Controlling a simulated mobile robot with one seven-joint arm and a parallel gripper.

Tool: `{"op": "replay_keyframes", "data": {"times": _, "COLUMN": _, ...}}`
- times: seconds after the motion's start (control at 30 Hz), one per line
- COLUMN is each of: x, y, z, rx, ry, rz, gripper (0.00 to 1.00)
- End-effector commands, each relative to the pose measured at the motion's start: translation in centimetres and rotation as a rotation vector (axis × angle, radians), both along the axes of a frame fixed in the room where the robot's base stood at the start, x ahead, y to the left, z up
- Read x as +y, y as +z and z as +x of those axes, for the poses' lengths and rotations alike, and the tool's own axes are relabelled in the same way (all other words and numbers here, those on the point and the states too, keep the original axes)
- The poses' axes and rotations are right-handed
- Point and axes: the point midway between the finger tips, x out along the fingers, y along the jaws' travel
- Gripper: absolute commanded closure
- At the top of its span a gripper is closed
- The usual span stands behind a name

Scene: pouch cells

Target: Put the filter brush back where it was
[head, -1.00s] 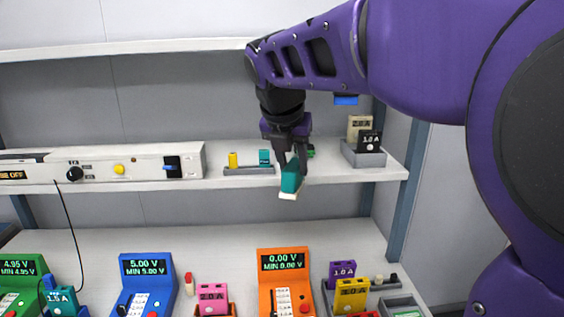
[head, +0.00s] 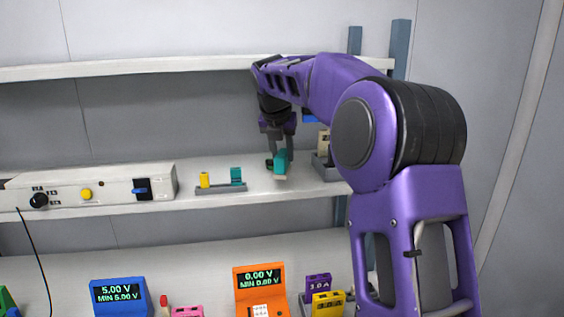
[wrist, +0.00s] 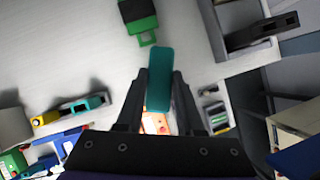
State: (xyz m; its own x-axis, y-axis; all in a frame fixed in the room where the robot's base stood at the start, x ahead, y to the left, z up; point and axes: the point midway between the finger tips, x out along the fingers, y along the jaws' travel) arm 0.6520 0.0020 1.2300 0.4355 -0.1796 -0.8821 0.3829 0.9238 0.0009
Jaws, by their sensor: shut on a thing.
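My gripper (head: 279,148) is shut on the filter brush (head: 281,161), a teal block with a pale lower edge in the head view. It hangs over the upper shelf (head: 262,192), near its front edge. I cannot tell whether the brush touches the shelf. In the wrist view the teal top of the brush (wrist: 159,78) stands between the two dark fingers (wrist: 158,92). Its underside is hidden there.
A grey rack (head: 222,189) with yellow and teal pieces lies left of the brush. A green object (wrist: 138,18) lies on the shelf beyond it. A grey holder (wrist: 238,55) with a dark block stands to the right. Bare shelf lies between them.

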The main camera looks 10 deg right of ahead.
Motion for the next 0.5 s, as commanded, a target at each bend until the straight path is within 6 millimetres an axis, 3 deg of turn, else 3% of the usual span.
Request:
{"op": "replay_keyframes", "data": {"times": 0.1, "x": -0.4, "y": 0.0, "z": 0.8, "rx": 0.000, "ry": -0.001, "rz": 0.000, "gripper": 1.00}}
{"op": "replay_keyframes", "data": {"times": 0.33, "x": -0.4, "y": -3.4, "z": 0.7, "rx": 0.003, "ry": 0.000, "rz": -0.001, "gripper": 1.00}}
{"op": "replay_keyframes", "data": {"times": 0.5, "x": -0.3, "y": -3.5, "z": 0.8, "rx": -0.001, "ry": 0.000, "rz": 0.000, "gripper": 1.00}}
